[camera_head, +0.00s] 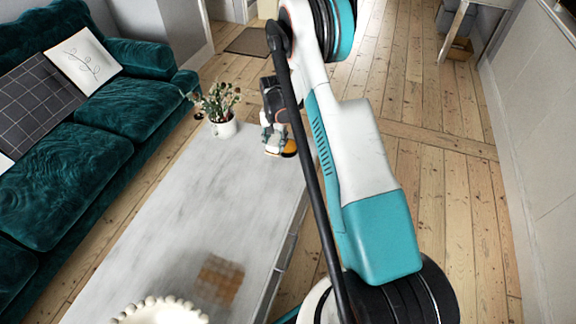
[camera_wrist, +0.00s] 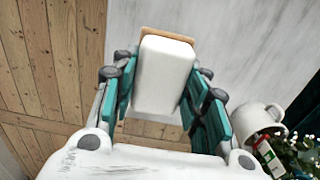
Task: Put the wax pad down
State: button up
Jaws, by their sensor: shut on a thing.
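The wax pad is a white block with an orange-brown layer along its far edge; it fills the middle of the wrist view (camera_wrist: 165,75). My gripper (camera_wrist: 162,88) is shut on it, with teal fingers on its left and right sides. In the head view my gripper (camera_head: 276,138) is at the far right end of the pale table (camera_head: 180,200), and the orange part of the wax pad (camera_head: 290,148) shows beside the fingers. I cannot tell whether the pad touches the tabletop.
A white pot with a plant (camera_head: 223,128) stands left of my gripper on the table. A brown checked item (camera_head: 219,280) and a beaded white dish (camera_head: 160,312) are at the near end. The table's middle is clear. A green sofa (camera_head: 70,150) is at left.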

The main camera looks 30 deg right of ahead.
notch_tip(320, 180, down, 20)
jog(key=b, duration=0.6)
jog(key=shift+w+d+b, duration=0.1)
jog(key=shift+d+b, duration=0.05)
jog(key=shift+b, duration=0.25)
jog(key=o, duration=1)
